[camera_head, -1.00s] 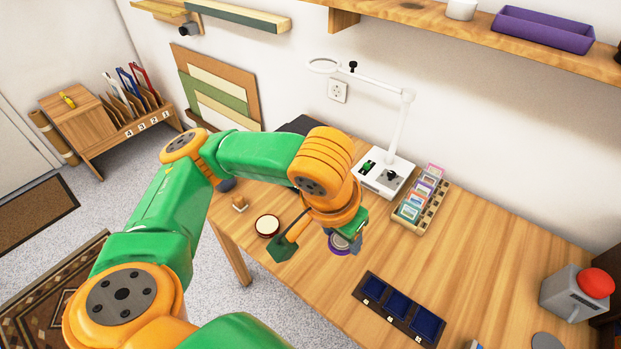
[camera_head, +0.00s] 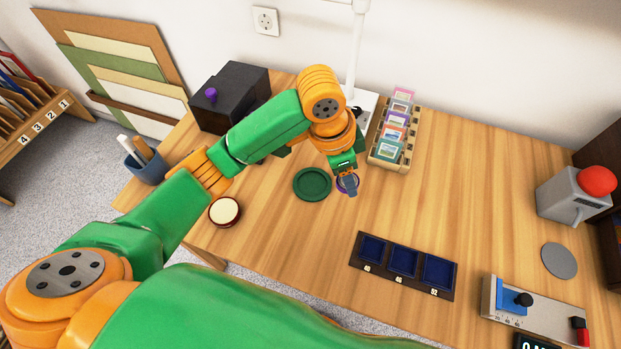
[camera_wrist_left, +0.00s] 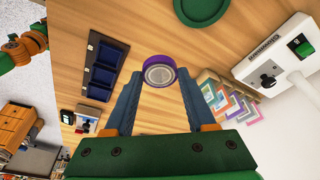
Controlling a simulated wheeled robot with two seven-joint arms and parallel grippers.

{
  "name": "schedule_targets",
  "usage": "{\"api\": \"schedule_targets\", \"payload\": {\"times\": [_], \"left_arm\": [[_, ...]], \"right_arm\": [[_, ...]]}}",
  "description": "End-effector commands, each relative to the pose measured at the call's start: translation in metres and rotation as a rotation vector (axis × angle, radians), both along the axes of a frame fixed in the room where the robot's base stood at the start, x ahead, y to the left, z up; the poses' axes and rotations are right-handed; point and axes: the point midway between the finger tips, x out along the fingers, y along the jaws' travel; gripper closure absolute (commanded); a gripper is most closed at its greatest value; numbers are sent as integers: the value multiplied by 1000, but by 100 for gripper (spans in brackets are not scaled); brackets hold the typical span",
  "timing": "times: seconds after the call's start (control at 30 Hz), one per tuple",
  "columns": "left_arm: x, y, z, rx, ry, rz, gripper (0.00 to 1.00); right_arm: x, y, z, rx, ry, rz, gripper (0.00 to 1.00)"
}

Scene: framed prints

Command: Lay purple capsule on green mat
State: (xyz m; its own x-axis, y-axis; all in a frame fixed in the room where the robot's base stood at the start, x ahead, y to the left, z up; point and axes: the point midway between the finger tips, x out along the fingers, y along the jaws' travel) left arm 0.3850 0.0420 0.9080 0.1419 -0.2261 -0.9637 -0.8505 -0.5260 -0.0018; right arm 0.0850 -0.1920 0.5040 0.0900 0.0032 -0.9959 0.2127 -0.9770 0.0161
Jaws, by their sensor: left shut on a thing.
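The purple capsule (camera_wrist_left: 159,71) is a round disc with a purple rim and a clear face over a pale centre. My left gripper (camera_wrist_left: 158,84) is shut on it, with the capsule between the fingertips. In the head view the capsule (camera_head: 342,184) shows partly behind the gripper (camera_head: 348,184), just right of the green mat. The green mat (camera_head: 312,185) is a round dark green disc lying bare on the wooden table; its edge also shows at the top of the left wrist view (camera_wrist_left: 203,8). My right gripper is not in view.
A rack of small framed cards (camera_head: 391,140) stands behind the gripper. A dark tray with blue compartments (camera_head: 404,264) lies to the front right. A round cream-topped container (camera_head: 224,211) sits left of the mat. A black box (camera_head: 229,97) stands at the back left.

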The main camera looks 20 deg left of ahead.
Motion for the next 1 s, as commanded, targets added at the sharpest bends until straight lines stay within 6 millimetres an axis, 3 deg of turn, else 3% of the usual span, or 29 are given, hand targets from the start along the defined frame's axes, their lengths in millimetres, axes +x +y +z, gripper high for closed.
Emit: {"api": "schedule_targets", "payload": {"times": [0.1,0.3,0.47,0.6,0.97,1.0], "left_arm": [[17,39,-17,3,5,12,99],[32,72,-62,2,3,6,99],[38,85,-82,1,4,5,99],[38,84,-105,0,2,2,99],[38,83,-111,0,-1,1,99],[38,83,-110,0,-1,1,36]], "right_arm": [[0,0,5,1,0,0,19],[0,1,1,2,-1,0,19],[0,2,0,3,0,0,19],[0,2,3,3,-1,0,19],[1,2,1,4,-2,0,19],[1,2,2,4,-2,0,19]]}}
